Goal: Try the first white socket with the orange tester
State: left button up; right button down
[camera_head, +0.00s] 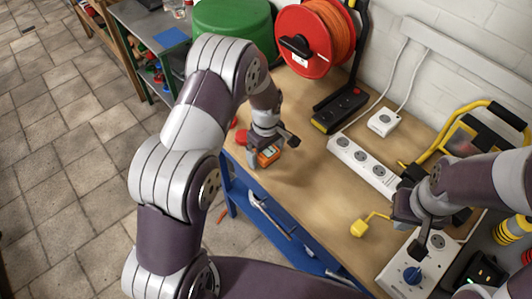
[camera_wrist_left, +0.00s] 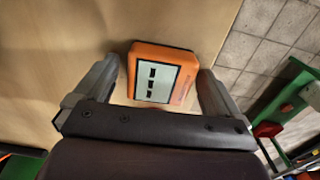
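The orange tester (camera_head: 268,156) lies on the wooden bench near its left end. In the left wrist view the tester (camera_wrist_left: 188,58) shows a pale face with several dark marks. My left gripper (camera_head: 270,142) is over it, open, with one finger on each side; narrow gaps seem to remain. A white socket strip (camera_head: 362,167) with several outlets lies along the bench. A single white socket (camera_head: 383,121) sits behind it, and a white socket box (camera_head: 405,275) is at the front right. My right gripper (camera_head: 440,228) is above the right part of the bench, apparently open and empty.
A yellow plug (camera_head: 360,228) lies near the front edge. The bench middle is clear.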

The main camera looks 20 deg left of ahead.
aim_at(270, 152)
pick_arm(q)
jog(key=c, duration=0.8)
jog(key=shift+r, duration=0.1)
jog(key=shift+r, duration=0.3)
jog(key=r, duration=0.2)
jog(key=d+r+b, duration=0.1)
jog(key=shift+d+r, duration=0.1)
jog(key=shift+r, duration=0.3)
jog(key=s+d+r+b, duration=0.1)
jog(key=s+d+r, duration=0.1)
jog(key=d+r, duration=0.4)
jog(key=d, duration=0.4)
jog(key=shift+s+d+r, duration=0.15)
jog(key=shift+s+r, duration=0.05)
